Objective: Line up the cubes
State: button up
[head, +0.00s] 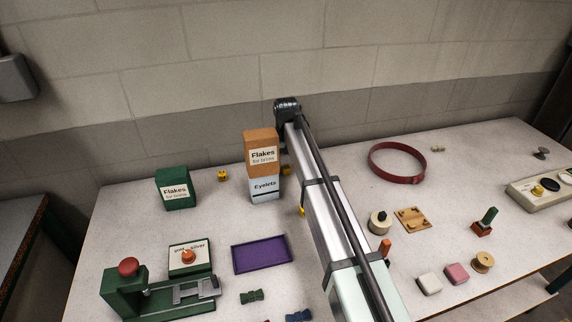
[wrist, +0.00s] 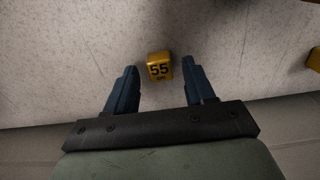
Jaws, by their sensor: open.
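In the wrist view, a yellow cube (wrist: 159,67) marked "55" lies on the table between the tips of my open gripper (wrist: 161,72). Gaps show on both sides of it, and I cannot tell the fingers' height. Part of another yellow thing (wrist: 314,60) shows at the right edge. In the head view, a yellow cube (head: 222,175) with dark marks sits between the green box and the orange box. A yellow piece (head: 286,171) shows beside the stacked boxes, and another (head: 302,211) is mostly hidden by my arm. My gripper's fingers are hidden there.
An orange box (head: 261,142) stands on a pale Eyelets box (head: 264,190), close to my arm. A purple tray (head: 262,241) and green press (head: 128,290) are in front. A red ring (head: 397,180) lies right. The wall is close behind.

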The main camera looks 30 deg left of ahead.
aim_at(286, 167)
notch_tip(286, 167, up, 11)
jog(key=shift+r, duration=0.2)
